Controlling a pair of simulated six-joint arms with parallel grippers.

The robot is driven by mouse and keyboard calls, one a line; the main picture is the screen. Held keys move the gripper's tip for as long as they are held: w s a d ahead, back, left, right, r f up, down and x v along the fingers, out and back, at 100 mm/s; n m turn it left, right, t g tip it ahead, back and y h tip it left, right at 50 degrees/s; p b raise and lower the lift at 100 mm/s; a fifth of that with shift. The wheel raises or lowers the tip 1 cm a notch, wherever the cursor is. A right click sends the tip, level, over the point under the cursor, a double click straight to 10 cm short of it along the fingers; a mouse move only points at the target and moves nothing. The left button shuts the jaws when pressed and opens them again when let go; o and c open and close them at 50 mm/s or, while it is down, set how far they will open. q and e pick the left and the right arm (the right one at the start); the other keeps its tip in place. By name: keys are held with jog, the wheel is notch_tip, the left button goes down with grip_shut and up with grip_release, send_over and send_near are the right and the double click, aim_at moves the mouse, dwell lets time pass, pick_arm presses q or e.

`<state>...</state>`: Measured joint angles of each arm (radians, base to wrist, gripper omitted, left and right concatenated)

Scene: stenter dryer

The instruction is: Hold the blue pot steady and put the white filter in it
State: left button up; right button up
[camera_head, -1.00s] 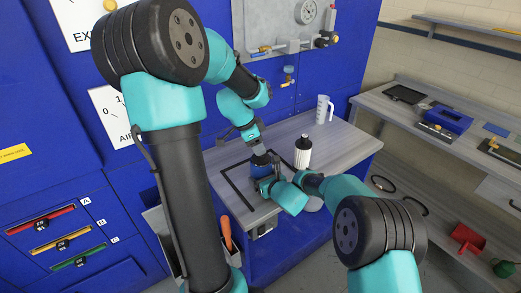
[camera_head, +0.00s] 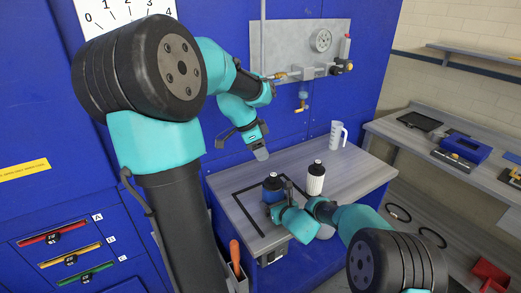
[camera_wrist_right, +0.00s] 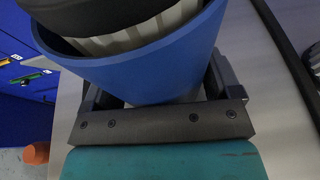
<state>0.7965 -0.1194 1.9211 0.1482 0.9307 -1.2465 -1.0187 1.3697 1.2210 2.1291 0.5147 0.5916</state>
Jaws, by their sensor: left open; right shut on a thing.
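The blue pot (camera_head: 269,196) stands on the grey worktop inside a black outlined square. The white filter (camera_wrist_right: 140,36), ribbed with a black top, sits inside the pot's rim in the right wrist view. In the head view only its dark top (camera_head: 273,183) shows. My right gripper (camera_head: 284,197) is shut on the pot (camera_wrist_right: 145,75) from the near right side. My left gripper (camera_head: 262,154) is open and empty, above the pot and apart from it. How deep the filter sits is hidden.
A second white ribbed cylinder with a black top (camera_head: 316,182) stands right of the pot. A clear measuring jug (camera_head: 337,135) stands at the back. A wall panel with valves (camera_head: 305,55) is behind. A side bench (camera_head: 420,150) is at the right.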

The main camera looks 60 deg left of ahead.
jog(key=o, duration=0.6)
jog(key=shift+c, duration=0.2)
jog(key=v, duration=1.2)
